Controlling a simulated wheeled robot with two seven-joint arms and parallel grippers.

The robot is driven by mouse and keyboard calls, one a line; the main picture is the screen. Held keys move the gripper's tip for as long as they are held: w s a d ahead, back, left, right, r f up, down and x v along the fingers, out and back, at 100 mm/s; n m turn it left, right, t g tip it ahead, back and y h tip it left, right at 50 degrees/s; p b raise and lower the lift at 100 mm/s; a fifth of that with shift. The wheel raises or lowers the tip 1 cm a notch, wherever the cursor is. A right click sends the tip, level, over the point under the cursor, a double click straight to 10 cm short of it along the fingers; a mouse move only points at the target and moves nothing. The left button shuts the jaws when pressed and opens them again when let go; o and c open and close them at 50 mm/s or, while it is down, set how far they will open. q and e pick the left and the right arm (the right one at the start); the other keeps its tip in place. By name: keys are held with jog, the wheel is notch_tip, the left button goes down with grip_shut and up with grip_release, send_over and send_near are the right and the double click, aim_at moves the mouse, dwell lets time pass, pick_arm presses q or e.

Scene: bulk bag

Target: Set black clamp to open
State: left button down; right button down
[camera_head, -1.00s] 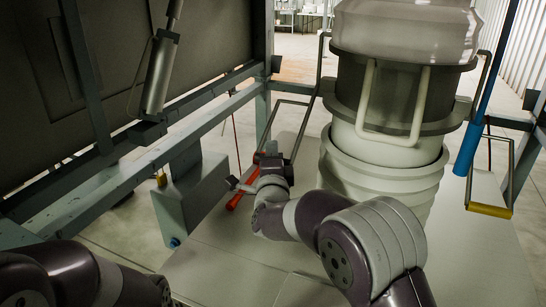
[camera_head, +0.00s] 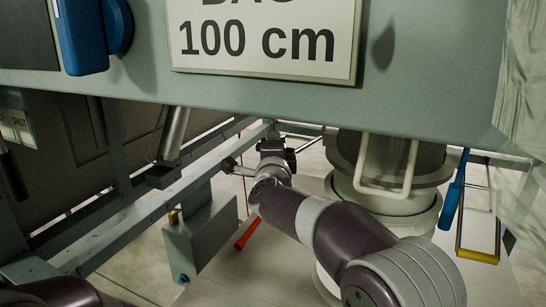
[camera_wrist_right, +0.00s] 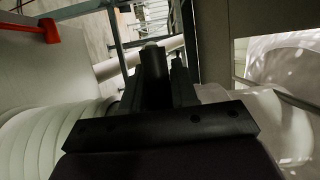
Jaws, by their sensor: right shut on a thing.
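The black clamp is a U-shaped metal frame with a black grip (camera_head: 291,158), left of the white bag spout and its dark collar. My right gripper (camera_head: 274,150) is shut on this grip, which is raised to about the height of the collar. In the right wrist view the dark fingers of my right gripper (camera_wrist_right: 155,75) point away, closed around a dark part; the exact contact is hard to see. My left arm shows at the lower left edge, but its gripper is out of view.
A similar frame with a yellow grip (camera_head: 478,256) hangs right of the spout, beside a blue handle (camera_head: 452,203). A red handle (camera_head: 246,234) is below my right wrist. A beam with a "100 cm" sign (camera_head: 265,40) crosses the top. Grey rails run along the left.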

jog(key=shift+w+d+r+p, duration=0.1)
jog(key=shift+w+r+p, duration=0.15)
jog(key=shift+r, duration=0.45)
jog(key=shift+w+d+r+p, duration=0.1)
jog(key=shift+r+p, duration=0.25)
jog(key=shift+r, duration=0.3)
jog(key=c, duration=1)
grip_release()
jog(key=shift+d, duration=0.15)
jog(key=s+b, duration=0.2)
jog(key=s, duration=0.2)
jog(key=s+b, duration=0.2)
jog(key=s, duration=0.2)
jog(key=s+b, duration=0.2)
jog(key=s, duration=0.2)
jog(key=shift+s+f+b, duration=0.3)
jog(key=shift+f+b, duration=0.05)
jog(key=shift+f, duration=0.05)
